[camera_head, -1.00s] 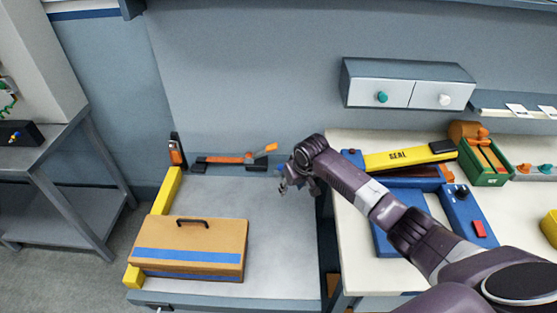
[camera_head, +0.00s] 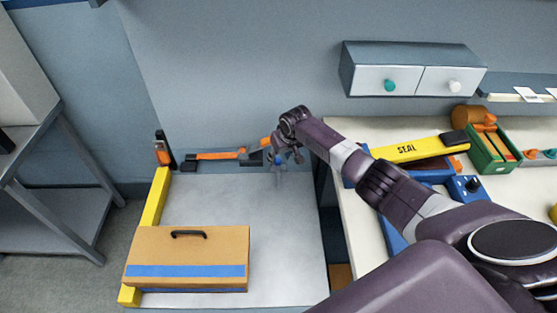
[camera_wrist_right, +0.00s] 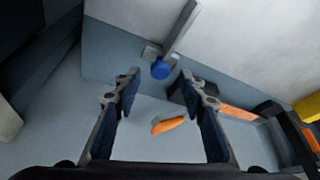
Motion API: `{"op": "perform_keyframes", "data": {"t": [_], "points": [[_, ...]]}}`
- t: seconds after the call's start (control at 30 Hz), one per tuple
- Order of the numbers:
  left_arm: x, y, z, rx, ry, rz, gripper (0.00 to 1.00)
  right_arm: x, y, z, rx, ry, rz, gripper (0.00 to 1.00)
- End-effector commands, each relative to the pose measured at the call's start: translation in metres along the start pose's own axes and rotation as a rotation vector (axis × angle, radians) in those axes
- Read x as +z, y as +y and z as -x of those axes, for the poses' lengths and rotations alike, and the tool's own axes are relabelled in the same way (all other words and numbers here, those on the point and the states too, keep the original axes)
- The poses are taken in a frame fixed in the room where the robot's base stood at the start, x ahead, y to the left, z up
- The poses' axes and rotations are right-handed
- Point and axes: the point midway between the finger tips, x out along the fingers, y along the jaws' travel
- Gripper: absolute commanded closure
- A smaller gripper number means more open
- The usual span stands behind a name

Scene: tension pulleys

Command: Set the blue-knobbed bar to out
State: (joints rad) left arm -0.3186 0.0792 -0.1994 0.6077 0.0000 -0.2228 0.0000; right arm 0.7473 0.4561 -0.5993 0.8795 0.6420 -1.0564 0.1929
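The blue knob (camera_head: 278,160) sits near the back right of the grey bench, on a thin grey bar (camera_head: 279,179) that points toward the front. In the right wrist view the blue knob (camera_wrist_right: 160,69) lies just beyond the fingertips, roughly centred between them, with the grey bar (camera_wrist_right: 182,27) running up and right from it. My right gripper (camera_head: 287,153) is over the bench's back edge beside the knob. The right wrist view shows this gripper (camera_wrist_right: 160,86) open, with nothing between its fingers. I cannot tell whether it touches the knob. My left gripper is not in view.
A dark lever with an orange grip (camera_head: 267,142) is close beside the right gripper. A long orange piece (camera_head: 215,155) lies along the back. A tan case (camera_head: 190,252) and yellow rail (camera_head: 153,199) occupy the bench's left. The bench middle is clear.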

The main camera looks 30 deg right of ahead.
Motion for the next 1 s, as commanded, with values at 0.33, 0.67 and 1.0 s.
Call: {"op": "perform_keyframes", "data": {"t": [0.33,0.67,1.0], "points": [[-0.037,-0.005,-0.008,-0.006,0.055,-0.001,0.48,0.0,0.0,-0.027,0.001,0.0,0.001,0.62],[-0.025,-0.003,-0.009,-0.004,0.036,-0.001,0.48,0.0,0.0,-0.029,0.001,0.001,0.001,0.62],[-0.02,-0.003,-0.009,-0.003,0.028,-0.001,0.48,0.0,0.0,-0.029,0.001,0.0,0.001,0.94]]}}
